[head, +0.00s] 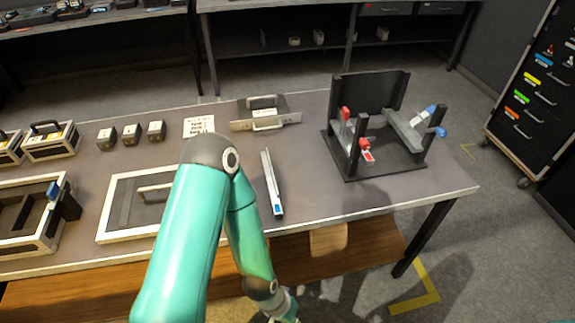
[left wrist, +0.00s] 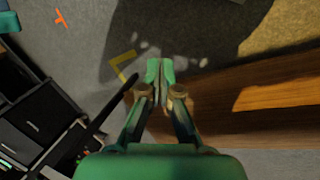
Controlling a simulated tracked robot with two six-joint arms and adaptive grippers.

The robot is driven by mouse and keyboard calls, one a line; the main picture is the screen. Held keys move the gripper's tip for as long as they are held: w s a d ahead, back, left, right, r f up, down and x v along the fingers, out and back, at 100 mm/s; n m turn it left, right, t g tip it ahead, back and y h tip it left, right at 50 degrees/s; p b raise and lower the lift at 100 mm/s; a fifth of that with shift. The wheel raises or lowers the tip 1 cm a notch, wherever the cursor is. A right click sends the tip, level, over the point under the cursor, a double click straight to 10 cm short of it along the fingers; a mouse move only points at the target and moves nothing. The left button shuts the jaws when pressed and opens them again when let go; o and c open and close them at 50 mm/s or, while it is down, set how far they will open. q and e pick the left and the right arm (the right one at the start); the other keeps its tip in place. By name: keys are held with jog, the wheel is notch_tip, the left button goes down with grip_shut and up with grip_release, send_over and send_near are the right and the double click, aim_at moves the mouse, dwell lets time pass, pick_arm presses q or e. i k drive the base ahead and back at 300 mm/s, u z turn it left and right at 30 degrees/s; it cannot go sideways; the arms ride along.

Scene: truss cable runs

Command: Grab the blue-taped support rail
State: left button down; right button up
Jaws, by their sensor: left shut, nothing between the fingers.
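A thin light-grey rail (head: 270,175) with a blue end lies on the table, to the right of my arm's elbow. A black fixture (head: 370,85) at the table's right holds a red-marked rail (head: 358,135) and a grey rail with blue pieces at its right end (head: 405,130). My left gripper (head: 287,318) is at the bottom edge of the head view, low in front of the table and apart from the rails. In the left wrist view its fingers (left wrist: 160,75) are together and empty, above the floor. My right gripper is not in view.
Small boxes and cases stand at left. A wooden shelf (head: 200,285) runs below the table front and shows beside my gripper in the wrist view (left wrist: 250,95).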

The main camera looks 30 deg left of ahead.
aim_at(274, 194)
jog(key=z, duration=0.3)
jog(key=i, duration=0.2)
jog(key=u, duration=2.65)
jog(key=k, duration=1.1)
jog(key=z, duration=1.5)
jog(key=i, duration=1.05)
jog(key=z, duration=0.05)
